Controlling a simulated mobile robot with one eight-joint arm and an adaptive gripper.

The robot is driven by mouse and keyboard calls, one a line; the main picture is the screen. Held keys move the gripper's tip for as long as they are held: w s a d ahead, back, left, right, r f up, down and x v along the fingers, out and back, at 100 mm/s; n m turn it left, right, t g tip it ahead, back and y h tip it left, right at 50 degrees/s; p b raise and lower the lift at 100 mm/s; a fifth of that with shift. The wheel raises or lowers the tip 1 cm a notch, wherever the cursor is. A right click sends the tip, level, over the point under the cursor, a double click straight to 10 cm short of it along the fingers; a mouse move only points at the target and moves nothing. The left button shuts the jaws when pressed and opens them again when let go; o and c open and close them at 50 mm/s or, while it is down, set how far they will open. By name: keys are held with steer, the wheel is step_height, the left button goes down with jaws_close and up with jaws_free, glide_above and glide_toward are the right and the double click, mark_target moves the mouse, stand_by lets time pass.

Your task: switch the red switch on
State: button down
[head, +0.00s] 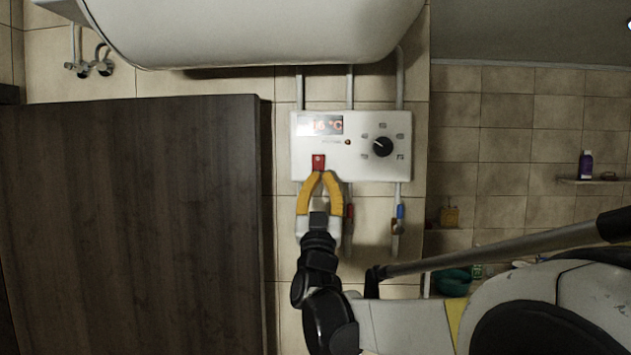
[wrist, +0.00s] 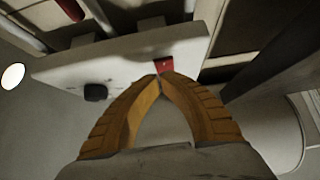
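The red switch (head: 318,162) is on the lower left of a white control panel (head: 357,168) on the tiled wall. It also shows in the wrist view (wrist: 165,63), just beyond my fingertips. My gripper (head: 320,175) has yellow-orange fingers and points up at the switch from below. In the wrist view (wrist: 160,78) the fingertips meet or nearly meet with nothing between them. The tips are at the switch's lower edge; I cannot tell whether they touch it.
The panel has a black dial (head: 383,146) and a small display (head: 325,125). A white tank (head: 260,30) hangs above. A dark wooden panel (head: 130,220) fills the left. Pipes with red and blue valves (head: 400,212) run below the control panel.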

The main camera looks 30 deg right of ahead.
steer(key=b+v, duration=0.3)
steer(key=v, duration=0.8)
steer(key=a+f+n+g+y+b, duration=0.2)
steer(key=a+f+y+b, duration=0.25)
steer(key=f, duration=0.65)
steer(key=a+f+n+g+y+b, duration=0.1)
steer(key=a+f+n+y+b, duration=0.35)
steer(key=f, duration=0.55)
steer(key=a+f+n+g+y+b, duration=0.1)
steer(key=a+f+g+y+b, duration=0.1)
steer(key=a+f+y+b, duration=0.65)
steer(key=s+f+g+h+b, duration=0.1)
steer(key=s+f+g+b, duration=0.2)
steer(key=s+f, duration=0.4)
steer(key=s+d+f+g+b, duration=0.1)
steer(key=s+f+g+b, duration=0.2)
steer(key=s+f, duration=0.4)
steer(key=s+f+g+h+b, duration=0.1)
steer(key=s+f+g+b, duration=0.3)
steer(key=f, duration=1.6)
steer(key=s+b, duration=0.1)
steer(key=s, duration=0.2)
steer(key=shift+d+f+m+h, duration=0.15)
steer(key=shift+f+m+h, duration=0.1)
steer(key=shift+m+h, duration=0.1)
